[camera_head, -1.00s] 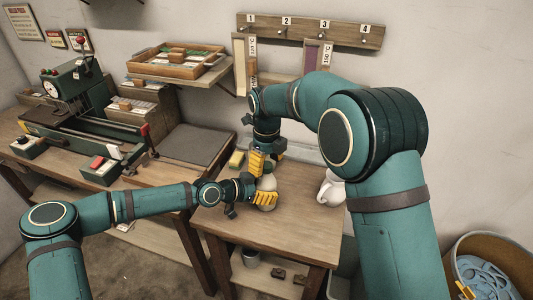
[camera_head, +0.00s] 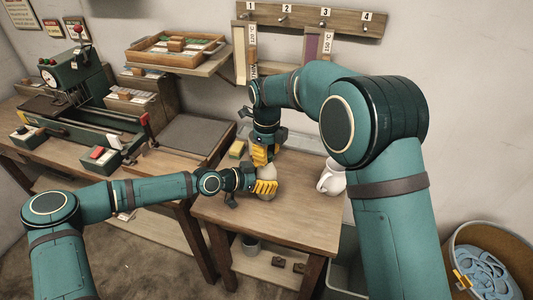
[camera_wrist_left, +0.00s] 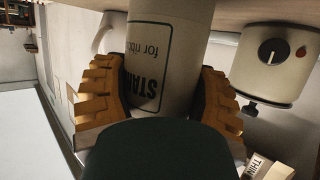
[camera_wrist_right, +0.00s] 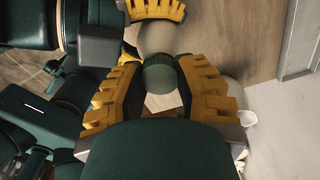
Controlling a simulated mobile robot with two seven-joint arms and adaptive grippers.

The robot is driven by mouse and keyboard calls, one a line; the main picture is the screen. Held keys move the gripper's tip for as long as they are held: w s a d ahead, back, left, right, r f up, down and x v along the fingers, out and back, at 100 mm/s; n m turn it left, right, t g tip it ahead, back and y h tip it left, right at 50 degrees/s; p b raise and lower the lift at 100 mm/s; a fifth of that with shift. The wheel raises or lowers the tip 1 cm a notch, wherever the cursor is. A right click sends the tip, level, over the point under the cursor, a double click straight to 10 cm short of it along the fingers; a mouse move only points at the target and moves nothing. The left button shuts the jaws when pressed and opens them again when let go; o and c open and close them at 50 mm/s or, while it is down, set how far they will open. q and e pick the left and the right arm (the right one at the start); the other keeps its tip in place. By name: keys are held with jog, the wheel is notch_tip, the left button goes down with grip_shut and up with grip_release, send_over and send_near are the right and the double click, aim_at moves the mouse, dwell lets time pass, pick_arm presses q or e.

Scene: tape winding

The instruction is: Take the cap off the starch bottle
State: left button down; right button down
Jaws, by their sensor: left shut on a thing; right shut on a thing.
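The starch bottle (camera_head: 270,172) is cream and stands at the small table. My left gripper (camera_head: 265,187) is shut around its body, low down. In the left wrist view the bottle (camera_wrist_left: 168,50) sits between the yellow fingers, its label upside down in the picture. My right gripper (camera_head: 261,155) is above the bottle. In the right wrist view its fingers are shut on the dark green ridged cap (camera_wrist_right: 160,76), with the bottle (camera_wrist_right: 156,38) right beside the cap. The cap appears in line with the bottle; I cannot tell whether it is loose.
A white pot (camera_head: 331,178) stands on the small wooden table (camera_head: 290,220), right of the bottle. A cream unit with a dial (camera_wrist_left: 273,60) shows in the left wrist view. The table's front is clear.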

jog(key=n, duration=1.4)
jog(key=shift+n, duration=0.4)
jog(key=n, duration=0.3)
jog(key=shift+n, duration=0.4)
jog(key=n, duration=0.3)
jog(key=shift+r+n, duration=0.1)
jog(key=shift+n, duration=0.3)
jog(key=n, duration=0.3)
jog(key=shift+n, duration=0.3)
jog(key=n, duration=0.3)
jog(key=shift+n, duration=0.4)
jog(key=n, duration=1.6)
jog(key=shift+n, duration=0.3)
jog(key=n, duration=0.6)
